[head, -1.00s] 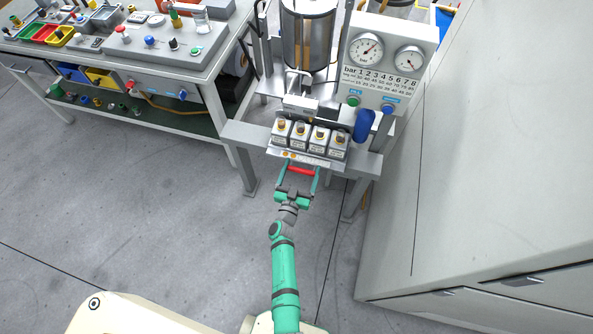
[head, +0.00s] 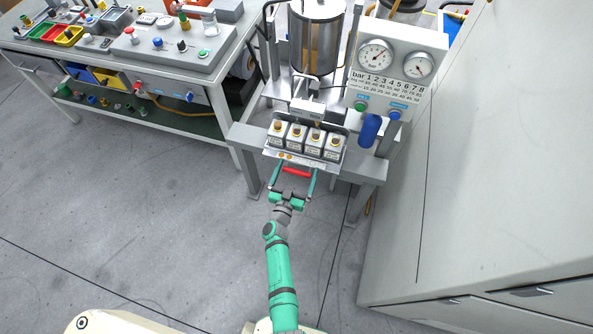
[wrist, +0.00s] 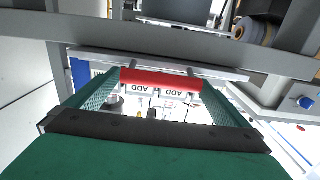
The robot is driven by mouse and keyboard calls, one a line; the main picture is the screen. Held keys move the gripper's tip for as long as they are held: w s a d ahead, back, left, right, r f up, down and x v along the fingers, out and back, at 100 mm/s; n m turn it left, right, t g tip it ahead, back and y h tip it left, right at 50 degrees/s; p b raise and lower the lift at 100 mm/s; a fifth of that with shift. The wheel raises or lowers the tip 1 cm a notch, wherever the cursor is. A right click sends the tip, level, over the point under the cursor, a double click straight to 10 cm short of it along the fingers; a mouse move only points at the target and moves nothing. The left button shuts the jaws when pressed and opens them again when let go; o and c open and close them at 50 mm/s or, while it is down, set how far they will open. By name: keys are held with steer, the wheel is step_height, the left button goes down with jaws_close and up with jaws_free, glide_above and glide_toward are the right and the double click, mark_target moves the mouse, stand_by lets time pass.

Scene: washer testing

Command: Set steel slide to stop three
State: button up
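A red handle bar (head: 297,172) sits at the front of the steel plate (head: 291,160) of the test rig, below a row of blocks. It also shows in the wrist view (wrist: 160,80), joined by short posts to a pale steel rail (wrist: 225,72). My gripper (head: 296,170) has its two green fingers spread, one at each end of the bar. In the wrist view the gripper (wrist: 162,84) has the bar crossways between its fingertips. I cannot tell whether the fingers touch the bar's ends. The slide's stop marks are not readable.
Several labelled blocks with knobs (head: 305,142) stand behind the handle. A steel tank (head: 316,38), a gauge panel (head: 396,62) and a blue cylinder (head: 370,130) are above. A grey cabinet (head: 500,170) closes the right side. A workbench (head: 150,70) stands left. Open floor (head: 130,230) lies front left.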

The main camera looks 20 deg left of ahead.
steer(key=shift+s, duration=0.1)
steer(key=s, duration=1)
steer(key=shift+s+a, duration=0.2)
steer(key=shift+s, duration=0.1)
steer(key=s+d+r+y, duration=0.1)
steer(key=s+d+r, duration=0.35)
steer(key=s, duration=0.45)
steer(key=s+d+r, duration=0.4)
steer(key=s+r, duration=0.2)
steer(key=s, duration=0.4)
steer(key=s+d+r+g, duration=0.1)
steer(key=s+d+r, duration=0.2)
steer(key=s+r, duration=0.2)
steer(key=s+d+r+g, duration=0.1)
steer(key=s+d+r, duration=0.1)
steer(key=s+r, duration=0.4)
step_height(320, 180, up, 3)
steer(key=shift+d+f+g, duration=0.2)
steer(key=shift+d+g, duration=0.2)
steer(key=shift+s, duration=0.1)
